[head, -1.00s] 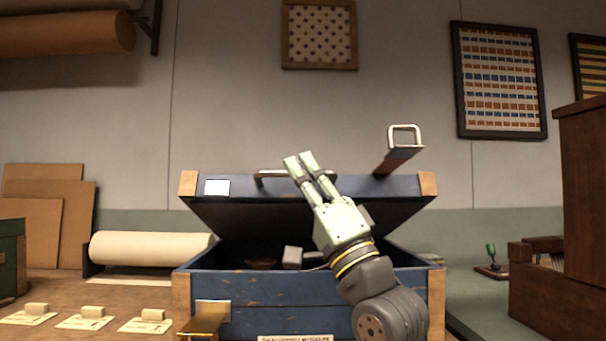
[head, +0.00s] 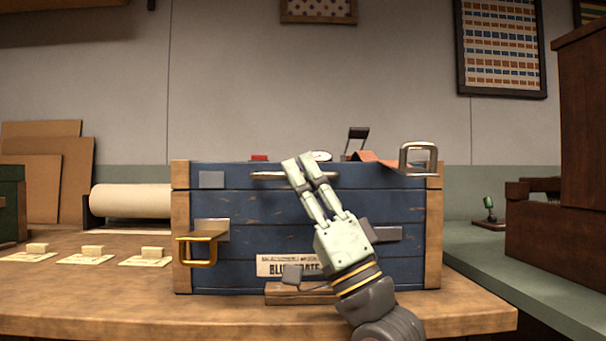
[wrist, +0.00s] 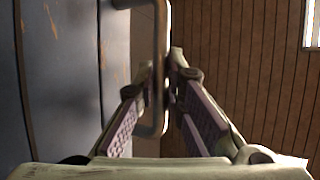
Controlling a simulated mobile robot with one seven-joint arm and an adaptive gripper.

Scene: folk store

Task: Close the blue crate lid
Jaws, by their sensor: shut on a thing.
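The blue crate (head: 225,262) stands on the wooden bench, its lid (head: 230,179) level on the body with no gap visible along the front. The lid's metal handle (head: 267,176) runs along its front edge. My gripper (head: 299,161) reaches up in front of the crate and is shut on this handle. In the wrist view the handle (wrist: 163,30) passes between my fingers (wrist: 162,75). A brass loop (head: 198,250) sticks out at the front left. A steel loop (head: 418,157) stands at the top right. My arm hides part of the crate's front.
Paper cards (head: 86,258) lie on the bench at left, before a paper roll (head: 130,201). A small wooden block (head: 296,296) lies at the crate's foot.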

